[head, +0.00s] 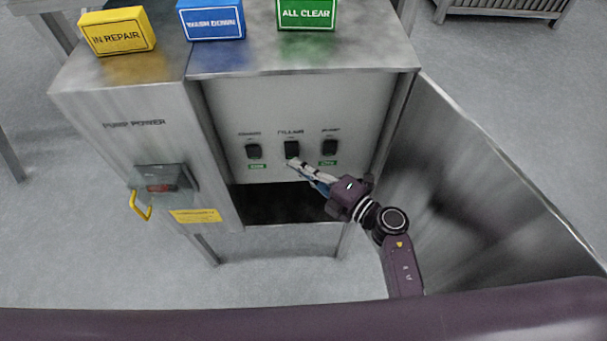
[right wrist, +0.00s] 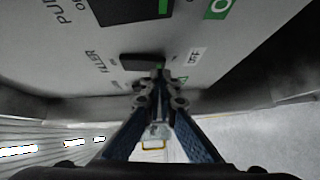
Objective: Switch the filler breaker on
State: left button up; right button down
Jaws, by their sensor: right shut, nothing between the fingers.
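The filler breaker (head: 291,148) is the middle of three small black switches on the pale panel of the steel cabinet, under a label that reads roughly FILLER. It also shows in the right wrist view (right wrist: 138,61), with a bit of green by the fingertips. My right gripper (head: 293,163) is shut and empty, its fingertips at the breaker's lower edge. In the right wrist view the closed fingertips (right wrist: 157,78) overlap its edge; I cannot tell whether they touch. The gripper hides the spot below the breaker. My left gripper is not in view.
Other breakers stand left (head: 254,151) and right (head: 330,147), with green labels below. A pump power switch (head: 165,185) with a yellow handle (head: 140,206) is further left. Yellow (head: 117,30), blue (head: 211,19) and green (head: 307,13) sign blocks sit on top. A steel panel (head: 490,190) stands right.

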jog(key=shift+w, duration=0.15)
jog(key=f+b, duration=0.1)
jog(key=b, duration=0.1)
jog(key=shift+w+n+b, duration=0.3)
jog(key=shift+b, duration=0.05)
jog(key=shift+r+p, duration=0.4)
jog(key=shift+s, duration=0.1)
